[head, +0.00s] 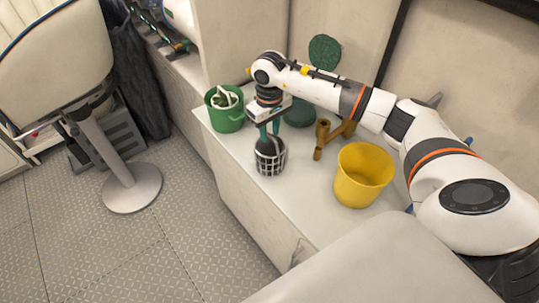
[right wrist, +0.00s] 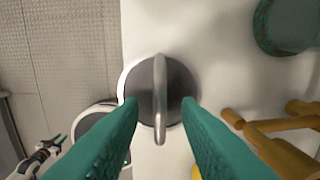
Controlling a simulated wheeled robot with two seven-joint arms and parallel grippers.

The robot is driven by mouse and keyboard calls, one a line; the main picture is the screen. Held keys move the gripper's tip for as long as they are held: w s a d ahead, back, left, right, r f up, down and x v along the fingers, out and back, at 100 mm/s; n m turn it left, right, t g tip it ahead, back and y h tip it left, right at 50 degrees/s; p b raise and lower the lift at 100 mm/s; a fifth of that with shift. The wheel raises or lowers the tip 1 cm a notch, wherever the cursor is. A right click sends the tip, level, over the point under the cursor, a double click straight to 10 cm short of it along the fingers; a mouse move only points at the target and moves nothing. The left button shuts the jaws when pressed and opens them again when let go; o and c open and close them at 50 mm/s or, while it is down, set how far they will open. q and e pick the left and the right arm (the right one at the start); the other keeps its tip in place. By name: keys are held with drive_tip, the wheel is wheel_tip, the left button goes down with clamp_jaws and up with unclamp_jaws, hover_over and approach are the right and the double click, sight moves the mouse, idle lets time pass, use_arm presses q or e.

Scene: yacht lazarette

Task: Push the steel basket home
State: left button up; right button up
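The steel basket (head: 270,157) stands upright on the white bench top, a dark round body with a pale grid around its lower side. In the right wrist view its dark round top (right wrist: 150,88) carries an upright metal loop handle. My right gripper (head: 270,131) is directly above it, pointing down. In the right wrist view its teal fingers (right wrist: 162,112) stand apart on either side of the handle, with gaps visible. How far the basket is seated is hidden. What looks like my left gripper (right wrist: 52,143) shows small at the lower left of that view; its opening is unclear.
A green bucket (head: 224,112) stands left of the basket, and a yellow bucket (head: 363,178) stands to the right. A brown forked holder (head: 327,137) and a dark green round object (head: 300,113) are close behind and right. The bench edge drops to open grey floor (head: 185,235).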

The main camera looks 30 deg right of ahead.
clamp_jaws()
